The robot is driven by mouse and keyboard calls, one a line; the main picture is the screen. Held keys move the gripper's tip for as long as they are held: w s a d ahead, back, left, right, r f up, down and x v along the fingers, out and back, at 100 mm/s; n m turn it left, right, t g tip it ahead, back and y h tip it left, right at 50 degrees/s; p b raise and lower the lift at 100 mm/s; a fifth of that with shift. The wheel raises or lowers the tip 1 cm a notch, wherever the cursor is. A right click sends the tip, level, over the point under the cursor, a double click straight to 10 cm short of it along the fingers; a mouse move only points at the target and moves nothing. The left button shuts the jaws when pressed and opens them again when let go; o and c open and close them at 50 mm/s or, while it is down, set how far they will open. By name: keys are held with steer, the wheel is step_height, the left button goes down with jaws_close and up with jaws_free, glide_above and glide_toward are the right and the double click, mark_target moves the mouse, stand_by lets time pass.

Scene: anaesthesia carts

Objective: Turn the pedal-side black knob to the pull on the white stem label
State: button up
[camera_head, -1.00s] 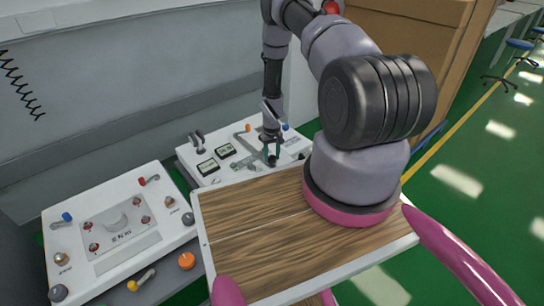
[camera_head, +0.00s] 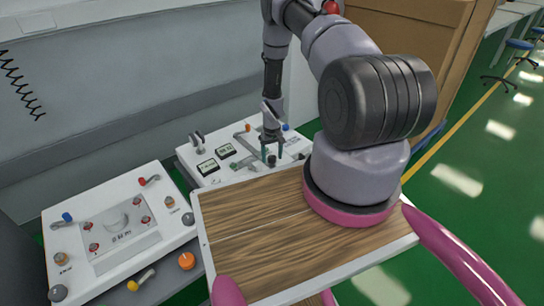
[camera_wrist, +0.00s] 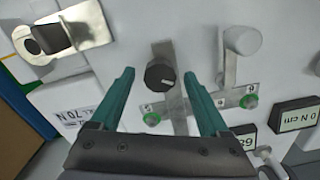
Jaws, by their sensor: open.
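The black knob (camera_wrist: 160,75) is round with a pale pointer mark and sits on a grey metal strip on a white panel in the wrist view. In the head view the knob (camera_head: 272,160) shows small below my gripper (camera_head: 272,154). My gripper (camera_wrist: 159,73) is open, with one teal finger on each side of the knob and visible gaps to both. I cannot tell its height above the knob. A white label (camera_wrist: 75,116) with dark print lies left of the left finger; its wording is unclear, and I cannot identify the stem label for certain.
A lever with a white round end (camera_wrist: 242,40) stands right of the knob. Green indicators (camera_wrist: 249,101) and dark-framed displays (camera_wrist: 296,115) are close by. A metal bracket (camera_wrist: 65,35) is at upper left. A second panel (camera_head: 75,225) and a wooden top (camera_head: 250,225) are nearer.

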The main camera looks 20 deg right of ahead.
step_height(320, 180, up, 11)
stand_by(0.4)
stand_by(0.4)
step_height(320, 180, up, 22)
steer(key=f+m+t, duration=0.1)
steer(key=t, duration=0.1)
glide_above(272, 157)
steer(key=w+a, duration=0.1)
steer(key=w, duration=0.1)
steer(key=s+a+r+m+t, duration=0.1)
steer(key=s+r, duration=0.1)
steer(key=r, duration=0.7)
steer(key=s+a+r, duration=0.1)
steer(key=s+r, duration=0.2)
steer(key=r, duration=0.5)
steer(key=s+a+r+m+t+y, duration=0.1)
steer(key=s+a+r+t, duration=0.1)
steer(key=s+r, duration=0.7)
steer(key=s+a+r+m+t+y, duration=0.1)
steer(key=s+a+r, duration=0.3)
steer(key=s+r, duration=0.5)
steer(key=s+t, duration=0.1)
steer(key=s, duration=0.5)
steer(key=shift+d+r, duration=0.1)
